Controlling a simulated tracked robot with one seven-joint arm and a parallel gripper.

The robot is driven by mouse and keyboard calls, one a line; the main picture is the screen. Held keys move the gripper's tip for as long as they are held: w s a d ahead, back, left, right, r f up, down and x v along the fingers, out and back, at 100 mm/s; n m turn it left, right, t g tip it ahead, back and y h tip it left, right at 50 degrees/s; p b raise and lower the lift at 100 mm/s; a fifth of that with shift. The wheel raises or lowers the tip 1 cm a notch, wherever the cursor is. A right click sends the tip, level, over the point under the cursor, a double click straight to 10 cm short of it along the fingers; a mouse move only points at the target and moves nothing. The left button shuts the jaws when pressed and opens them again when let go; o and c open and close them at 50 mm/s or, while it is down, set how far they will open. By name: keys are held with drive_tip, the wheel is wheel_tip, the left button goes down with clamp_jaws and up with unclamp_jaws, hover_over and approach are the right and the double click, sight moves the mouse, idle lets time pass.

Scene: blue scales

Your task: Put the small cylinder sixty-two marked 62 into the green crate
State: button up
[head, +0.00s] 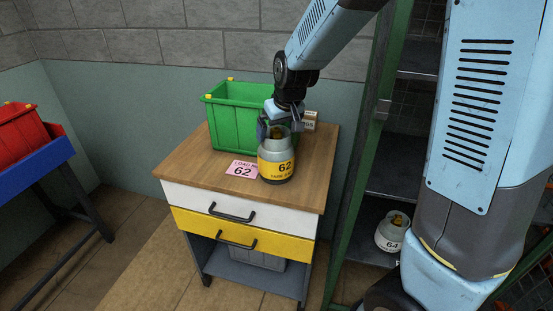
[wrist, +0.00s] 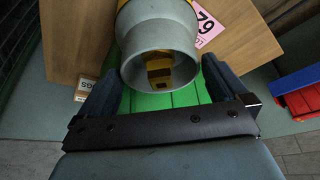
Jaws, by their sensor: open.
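The small cylinder 62 (head: 276,163), grey with a yellow band, stands upright on the wooden top of a cabinet (head: 319,172). The green crate (head: 221,124) stands behind it, to the left, on the same top. My gripper (head: 280,125) is at the cylinder's upper part, between it and the crate. In the wrist view the cylinder's grey collar (wrist: 160,42) lies between the two open fingers, with yellow inside the collar. Whether the fingers touch it I cannot tell. The crate also shows beyond the collar (wrist: 170,100). My arm hides part of the crate's right side.
A pink card marked 62 (head: 242,169) lies left of the cylinder. A small labelled box (head: 309,119) stands behind, right. A green rack (head: 366,145) at right holds a cylinder 64 (head: 391,233) low down. A red crate (head: 20,134) sits on a blue stand at left.

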drive_tip(key=shift+w+f, duration=0.2)
drive_tip(key=shift+f, duration=0.35)
drive_tip(key=c, duration=1.7)
drive_tip(key=shift+r, duration=0.1)
drive_tip(key=shift+a+r, duration=0.1)
